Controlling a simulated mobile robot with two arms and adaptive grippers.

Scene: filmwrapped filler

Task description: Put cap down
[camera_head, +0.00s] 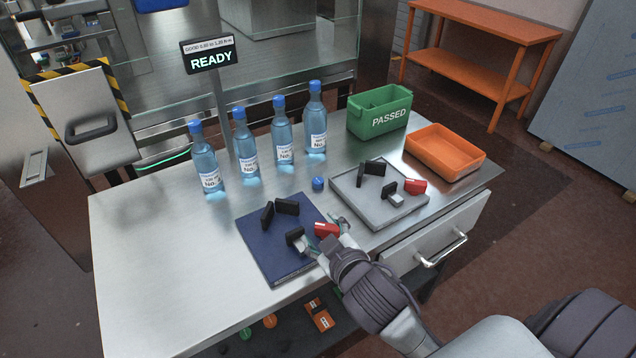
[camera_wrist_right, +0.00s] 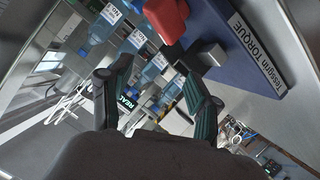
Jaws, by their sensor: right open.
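A small blue cap (camera_head: 318,184) lies on the metal table, between the bottles and the grey tray. Several clear blue bottles (camera_head: 246,155) stand upright in a row behind it, each with a blue top. My right gripper (camera_head: 326,236) is open over the right side of the dark blue mat (camera_head: 270,262), close to a red block (camera_head: 324,229). In the right wrist view, my right gripper (camera_wrist_right: 156,68) has its two fingers apart with nothing held between them. The red block (camera_wrist_right: 168,16) and a grey block (camera_wrist_right: 207,55) show beyond the fingers. My left gripper is not in view.
Black pieces (camera_head: 286,206) lie on the mat. A grey tray (camera_head: 352,204) holds similar black and red pieces. A green bin marked PASSED (camera_head: 378,122) and an orange bin (camera_head: 444,166) stand at the back right. The table's left part (camera_head: 150,255) is clear.

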